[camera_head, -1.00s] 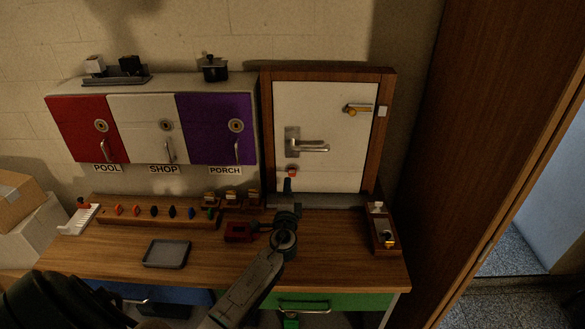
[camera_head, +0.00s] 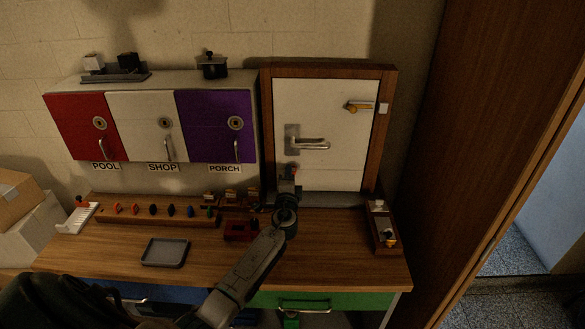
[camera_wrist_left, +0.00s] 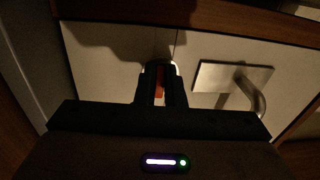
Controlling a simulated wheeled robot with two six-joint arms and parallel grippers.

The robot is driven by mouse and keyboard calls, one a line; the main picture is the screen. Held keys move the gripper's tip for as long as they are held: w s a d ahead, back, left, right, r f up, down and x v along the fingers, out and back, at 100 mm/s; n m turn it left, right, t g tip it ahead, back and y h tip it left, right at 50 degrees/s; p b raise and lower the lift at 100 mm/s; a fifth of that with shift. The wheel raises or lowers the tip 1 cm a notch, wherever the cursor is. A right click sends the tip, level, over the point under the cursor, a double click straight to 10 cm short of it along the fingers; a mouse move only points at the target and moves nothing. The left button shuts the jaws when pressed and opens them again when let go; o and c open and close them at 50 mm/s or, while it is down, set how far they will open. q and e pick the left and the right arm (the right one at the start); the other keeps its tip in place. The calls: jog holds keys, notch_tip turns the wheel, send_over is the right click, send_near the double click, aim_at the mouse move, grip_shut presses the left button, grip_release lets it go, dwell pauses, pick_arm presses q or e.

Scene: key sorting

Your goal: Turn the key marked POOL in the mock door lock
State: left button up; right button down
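The mock door (camera_head: 325,110) is a white panel in a brown wooden frame, with a lever handle (camera_head: 308,144). My left gripper (camera_head: 291,173) is at the lower left of the panel, below the handle. In the left wrist view its two dark fingers (camera_wrist_left: 161,88) stand close together on a red key head (camera_wrist_left: 160,82). A bright metal rim, apparently the lock, shows just beyond the fingertips. The fingers hide most of the key and lock, and no marking on the key is readable. My right gripper is not in view.
A key rack (camera_head: 155,212) with several coloured keys stands on the table. A red box (camera_head: 240,231), a grey tray (camera_head: 166,252) and a wooden holder (camera_head: 382,230) are nearby. Red, white and purple cabinets labelled POOL, SHOP and PORCH hang on the left. The table's front right is clear.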

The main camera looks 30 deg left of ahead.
pick_arm(q)
grip_shut()
jog(key=shift+b, duration=0.35)
jog(key=shift+f+n+b, duration=0.1)
jog(key=shift+n+b, duration=0.55)
jog(key=shift+n, duration=0.15)
jog(key=shift+d+n+b, duration=0.1)
jog(key=shift+n+b, duration=0.4)
jog(key=shift+b, duration=0.1)
jog(key=shift+w+f+n+y+b, duration=0.15)
jog(key=shift+n+y+b, duration=0.15)
jog(key=shift+n+b, duration=0.9)
jog(key=shift+b, duration=0.35)
